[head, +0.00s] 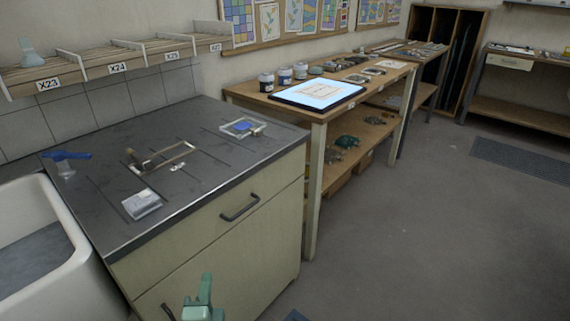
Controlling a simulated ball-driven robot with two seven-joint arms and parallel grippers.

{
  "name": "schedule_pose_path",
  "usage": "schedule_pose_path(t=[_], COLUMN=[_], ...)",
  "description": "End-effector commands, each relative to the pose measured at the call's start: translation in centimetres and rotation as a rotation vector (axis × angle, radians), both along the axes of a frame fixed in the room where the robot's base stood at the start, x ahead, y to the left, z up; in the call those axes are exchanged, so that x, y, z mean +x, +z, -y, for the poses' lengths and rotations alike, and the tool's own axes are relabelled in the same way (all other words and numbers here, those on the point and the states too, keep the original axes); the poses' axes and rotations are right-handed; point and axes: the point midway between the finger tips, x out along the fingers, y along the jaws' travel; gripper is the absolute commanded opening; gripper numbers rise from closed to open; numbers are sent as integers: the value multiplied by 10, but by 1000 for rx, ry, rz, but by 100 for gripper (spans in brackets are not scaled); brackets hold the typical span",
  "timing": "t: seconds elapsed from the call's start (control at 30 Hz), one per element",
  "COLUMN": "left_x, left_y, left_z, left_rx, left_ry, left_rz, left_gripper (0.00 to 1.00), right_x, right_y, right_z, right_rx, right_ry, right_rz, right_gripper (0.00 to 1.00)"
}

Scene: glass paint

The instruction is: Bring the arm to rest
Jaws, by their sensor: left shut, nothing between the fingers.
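My left gripper (205,283) shows at the bottom of the head view, in pale green. It points upward in front of the cabinet door (236,251). Its fingers are together with nothing between them. It looks apart from the dark counter (98,222) and everything on it. The rest of the left arm is mostly below the picture's edge. My right gripper is not in the picture.
The counter holds a metal frame (182,157), a clear block (142,204), a tray with blue (242,127) and a blue-handled tool (66,156). A white sink (78,272) is at left. A wooden bench (312,112) stands beyond. Floor (430,220) at right is clear.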

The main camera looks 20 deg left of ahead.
Motion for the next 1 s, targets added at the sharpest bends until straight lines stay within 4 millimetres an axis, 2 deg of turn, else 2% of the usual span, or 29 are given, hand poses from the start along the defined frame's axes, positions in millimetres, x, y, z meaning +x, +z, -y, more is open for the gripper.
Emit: schedule_pose_path(t=[0.1, 0.17, 0.27, 0.37, 0.4, 0.47, 0.5, 0.57, 0.6, 0.67, 0.7, 0.8, 0.9, 1.0], left_x=[0, 2, -2, -23, -38, -68, -92, -132, -162, -210, -243, -320, -382, -423], left_y=[0, -8, -54, -128, -160, -206, -234, -271, -293, -319, -333, -352, -357, -355], left_z=[0, 5, 8, 9, 9, 12, 14, 17, 20, 25, 29, 37, 45, 51], left_rx=[9, -8, -84, -213, -281, -394, -473, -597, -683, -809, -890, -1058, -1161, -1199], left_ry=[-2, -30, -64, -81, -78, -62, -43, 0, 41, 117, 177, 344, 495, 593], left_rz=[-6, -38, -159, -345, -427, -547, -619, -718, -777, -853, -893, -960, -997, -1029], left_gripper=[0, 0, 0, 0, 0, 0, 0, 0, 0, 0, 0, 0, 0, 0], right_x=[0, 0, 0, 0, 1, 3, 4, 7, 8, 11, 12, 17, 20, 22], right_y=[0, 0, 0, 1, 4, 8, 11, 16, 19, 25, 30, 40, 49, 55], right_z=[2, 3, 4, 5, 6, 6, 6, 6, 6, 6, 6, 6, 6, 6], right_rx=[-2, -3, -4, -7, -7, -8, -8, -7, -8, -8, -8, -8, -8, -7], right_ry=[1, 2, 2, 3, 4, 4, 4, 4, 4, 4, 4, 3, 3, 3], right_rz=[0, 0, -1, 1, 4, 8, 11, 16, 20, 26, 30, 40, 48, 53], right_gripper=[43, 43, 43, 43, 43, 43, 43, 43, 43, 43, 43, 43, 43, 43])
